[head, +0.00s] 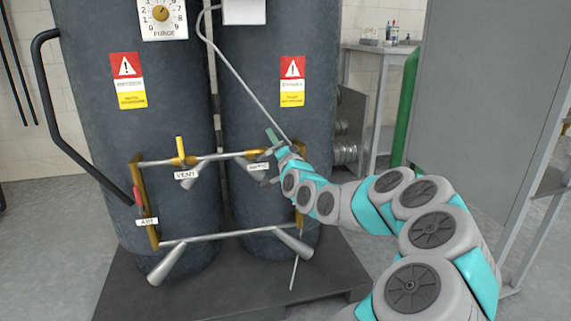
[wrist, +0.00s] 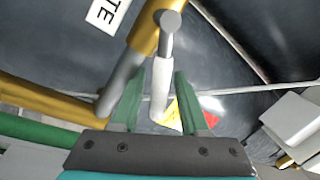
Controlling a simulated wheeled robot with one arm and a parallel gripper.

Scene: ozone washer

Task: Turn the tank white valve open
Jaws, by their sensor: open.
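The white valve handle (wrist: 160,88) shows in the wrist view as a short white lever hanging from a grey stem on a brass fitting (wrist: 146,32). My gripper (wrist: 158,76) is open, with one green finger on each side of the white lever. A gap shows between the lever and the right finger; contact on the left is unclear. In the head view my gripper (head: 275,139) is at the right end of the upper pipe (head: 222,156), and it hides the white lever. A white label (head: 258,166) hangs just below the pipe there.
Two dark tanks (head: 140,110) stand on a dark platform (head: 240,272). A yellow valve (head: 180,150) and a red valve (head: 137,198) sit further left on the pipes. A thin hose (head: 238,70) runs down near my gripper. A grey cabinet (head: 485,100) stands right of my arm.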

